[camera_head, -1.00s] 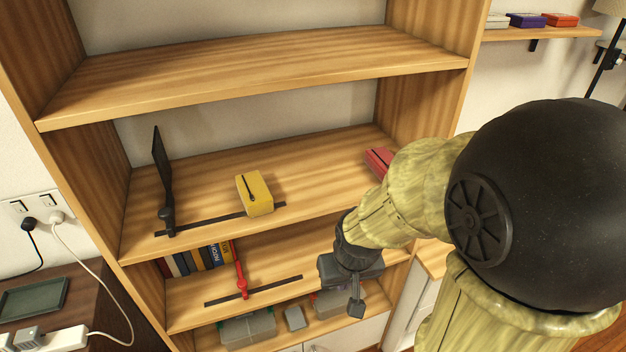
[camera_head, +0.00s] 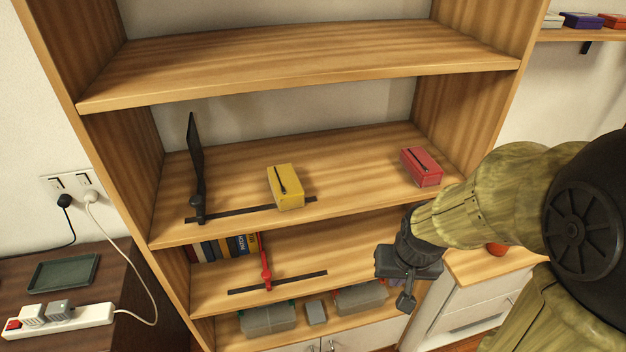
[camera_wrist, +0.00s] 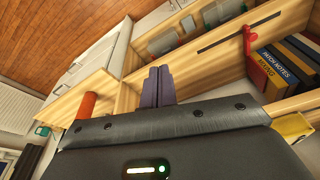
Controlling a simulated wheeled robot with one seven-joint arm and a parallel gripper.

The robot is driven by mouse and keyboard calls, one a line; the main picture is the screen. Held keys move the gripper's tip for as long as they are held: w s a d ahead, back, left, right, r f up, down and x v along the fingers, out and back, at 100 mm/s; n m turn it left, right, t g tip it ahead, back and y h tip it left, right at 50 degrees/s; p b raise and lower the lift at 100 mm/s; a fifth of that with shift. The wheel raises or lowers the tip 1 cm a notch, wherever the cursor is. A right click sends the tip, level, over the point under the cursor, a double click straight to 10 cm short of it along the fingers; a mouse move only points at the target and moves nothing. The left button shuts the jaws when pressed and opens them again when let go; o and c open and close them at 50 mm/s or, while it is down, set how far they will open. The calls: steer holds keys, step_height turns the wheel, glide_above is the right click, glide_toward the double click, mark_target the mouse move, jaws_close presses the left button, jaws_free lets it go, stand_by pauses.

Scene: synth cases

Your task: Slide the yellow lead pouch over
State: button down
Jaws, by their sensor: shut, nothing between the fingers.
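The yellow pouch (camera_head: 287,188), a small box shape with a dark zip line, sits on the middle shelf (camera_head: 345,172) at the right part of a dark flat strip (camera_head: 237,213). A tall black bookend (camera_head: 195,165) stands at the strip's left end, apart from the pouch. My gripper (camera_head: 405,301) is in front of the shelf unit, below and to the right of the pouch and clear of it. In the wrist view its two fingers (camera_wrist: 158,86) are together with nothing between them. A yellow patch at that view's right edge is too cut off to name surely.
A red pouch (camera_head: 421,167) sits at the right of the same shelf. The shelf below holds books (camera_head: 225,247) and a red bookend (camera_head: 265,262). Bins (camera_head: 268,319) stand lower still. The shelf is bare between the two pouches. The top shelf (camera_head: 300,55) is empty.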

mark_target(311, 190)
steer(key=w+a+r+m+g+y, duration=0.1)
steer(key=w+m, duration=0.3)
steer(key=w, duration=0.4)
steer(key=w+a+r+m+g+y, duration=0.1)
steer(key=w+a+r+m+y, duration=0.2)
steer(key=w, duration=0.6)
steer(key=w+a+r+m+g+y, duration=0.1)
steer(key=w+m, duration=0.3)
steer(key=w, duration=0.4)
steer(key=shift+w+a+r+m+g+y+b, duration=0.15)
steer(key=shift+a+r+m+g+y+b, duration=0.2)
steer(key=shift+a+r+y, duration=0.25)
steer(key=shift+m+g+y, duration=0.65)
steer(key=shift+m+y, duration=0.25)
steer(key=shift+m, duration=0.05)
steer(key=w+r, duration=0.1)
steer(key=w+a+r, duration=0.1)
steer(key=w, duration=0.1)
steer(key=shift+w+r, duration=0.2)
steer(key=shift+r, duration=0.2)
steer(key=shift+w+r+y, duration=0.15)
steer(key=shift+r+y, duration=0.15)
steer(key=shift+r, duration=0.15)
